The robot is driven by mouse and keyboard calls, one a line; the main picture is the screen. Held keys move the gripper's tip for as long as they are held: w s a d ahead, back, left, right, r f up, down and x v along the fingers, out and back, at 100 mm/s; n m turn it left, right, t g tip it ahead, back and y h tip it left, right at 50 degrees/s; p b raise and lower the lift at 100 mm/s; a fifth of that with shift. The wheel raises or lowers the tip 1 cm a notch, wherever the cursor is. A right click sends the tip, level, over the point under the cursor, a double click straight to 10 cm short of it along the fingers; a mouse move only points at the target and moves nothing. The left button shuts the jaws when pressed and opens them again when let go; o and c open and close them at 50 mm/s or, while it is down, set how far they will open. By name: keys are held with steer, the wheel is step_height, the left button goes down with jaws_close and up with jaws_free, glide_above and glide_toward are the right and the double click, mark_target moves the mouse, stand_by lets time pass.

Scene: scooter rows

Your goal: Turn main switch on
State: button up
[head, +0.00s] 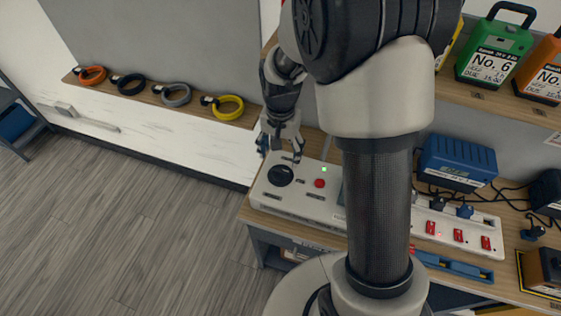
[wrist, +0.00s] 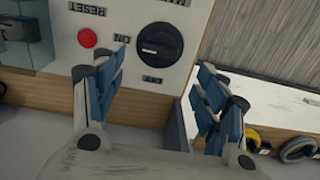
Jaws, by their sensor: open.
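The main switch is a round black rotary knob (head: 280,175) on a white control panel (head: 312,205). In the wrist view the knob (wrist: 160,41) sits among upside-down ON and OFF labels, with ON to its left and OFF below it. A small pale mark shows on the knob's lower left; its exact setting is hard to read. My gripper (head: 280,152) is open and empty just above and behind the knob. In the wrist view its blue-padded fingers (wrist: 162,62) are spread to either side, below the knob in the picture, and not visibly touching it.
A red button (head: 319,183), labelled RESET, and a small lit green lamp (head: 323,169) are right of the knob. A power strip with red switches (head: 458,236) and a blue box (head: 457,163) stand further right. The left floor is clear.

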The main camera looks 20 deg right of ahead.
steer(key=shift+r, duration=2.15)
steer(key=s+r+n+t, duration=0.2)
steer(key=s+r+n, duration=0.1)
steer(key=s+r, duration=0.75)
steer(key=s+r+n+t, duration=0.2)
steer(key=s+r+n, duration=0.2)
steer(key=s, duration=0.7)
steer(key=shift+a+r+t, duration=0.3)
steer(key=shift+r, duration=0.3)
